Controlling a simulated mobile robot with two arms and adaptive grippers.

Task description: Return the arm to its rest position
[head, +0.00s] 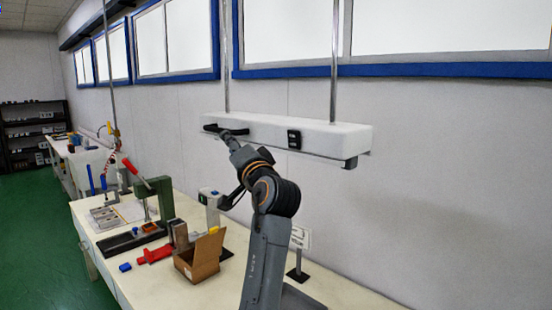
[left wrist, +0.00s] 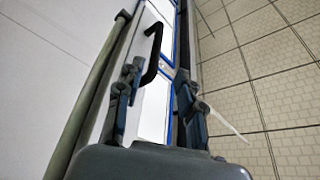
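My left arm rises through the middle of the head view. Its gripper (head: 229,138) is up at the left part of the long white hanging unit (head: 335,133), close to a black handle-like bar (head: 240,131). In the left wrist view the two fingers of my left gripper (left wrist: 159,74) stand apart, with nothing held between them. A curved black handle (left wrist: 153,56) shows just beyond the fingertips on the white unit (left wrist: 152,112). I cannot tell from these views whether a finger touches the unit. My right gripper is in neither view.
The long white workbench (head: 350,298) runs below the arm. An open cardboard box (head: 203,258), a green press (head: 166,196), a red tool (head: 155,254), a blue block (head: 125,267) and a metal mould (head: 104,217) stand on it. Metal poles hold the unit from above. Green floor (head: 40,240) is clear at left.

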